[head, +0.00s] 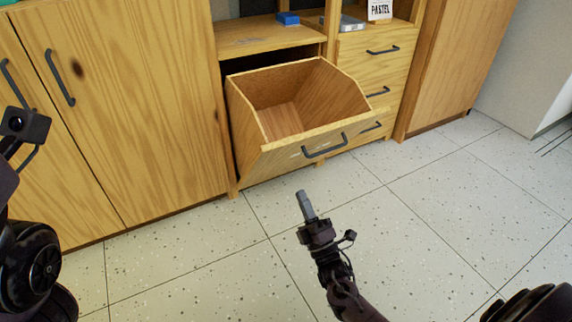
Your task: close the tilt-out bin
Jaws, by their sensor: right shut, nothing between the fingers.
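The tilt-out bin (275,155) is a wooden front with a dark bar handle (325,146), tipped outward from the cabinet. Its open top shows an empty wooden inside. My right gripper (304,200) is shut and empty, in front of and below the bin's front face. A gap of floor shows between the fingertips and the bin in the picture. Of my left arm, only dark parts show at the left edge, and the left gripper's fingers cannot be made out.
Cabinet doors (130,100) with dark handles stand left of the bin. Drawers (375,75) stand on its right. A shelf above holds a blue box (288,18) and a card reading PASTEL (380,10). The speckled tile floor (430,220) in front is clear.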

